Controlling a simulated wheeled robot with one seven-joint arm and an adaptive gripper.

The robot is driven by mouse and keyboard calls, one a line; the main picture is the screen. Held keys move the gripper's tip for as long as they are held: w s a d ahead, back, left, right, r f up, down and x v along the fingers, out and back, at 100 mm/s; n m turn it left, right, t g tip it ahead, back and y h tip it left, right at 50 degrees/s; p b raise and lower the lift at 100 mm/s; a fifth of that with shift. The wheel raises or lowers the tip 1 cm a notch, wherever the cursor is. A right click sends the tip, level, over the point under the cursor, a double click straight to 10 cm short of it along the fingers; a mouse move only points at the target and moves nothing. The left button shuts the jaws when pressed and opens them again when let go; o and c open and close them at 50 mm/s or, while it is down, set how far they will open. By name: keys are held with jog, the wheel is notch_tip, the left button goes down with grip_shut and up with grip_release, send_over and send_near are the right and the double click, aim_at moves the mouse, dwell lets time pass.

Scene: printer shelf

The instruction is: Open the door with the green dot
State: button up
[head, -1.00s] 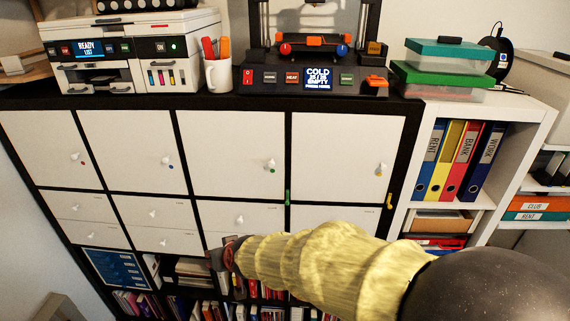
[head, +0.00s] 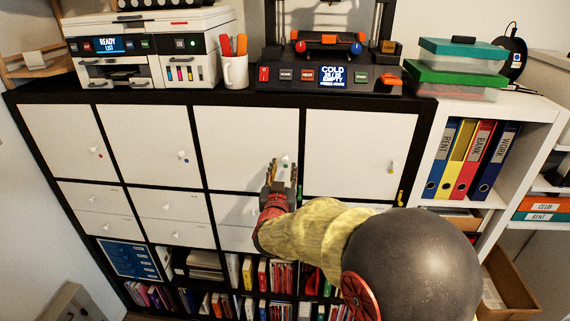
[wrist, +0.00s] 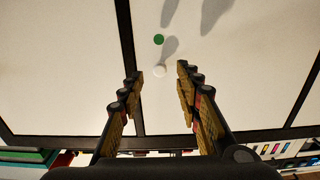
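The door with the green dot (head: 232,140) is a white panel in the upper row of the cabinet, third from the left, and it looks shut. Its small white knob (head: 286,159) sits near the right edge, with the green dot (head: 285,167) just below it. The wrist view shows the picture turned over, with the dot (wrist: 158,39) above the knob (wrist: 160,72). My gripper (head: 281,172) is in front of this knob. In the wrist view my gripper (wrist: 160,77) is open, its fingertips on either side of the knob. I cannot tell whether they touch it.
Doors with red (head: 100,154), blue (head: 186,157) and yellow (head: 391,172) dots flank it. A printer (head: 150,50), a mug (head: 234,71) and a 3D printer (head: 330,75) stand on top. Binders (head: 470,160) fill the right shelf.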

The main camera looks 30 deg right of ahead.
aim_at(285, 161)
jog(key=shift+x, duration=2.05)
jog(key=shift+c, duration=0.3)
jog(key=c, duration=0.7)
grip_shut()
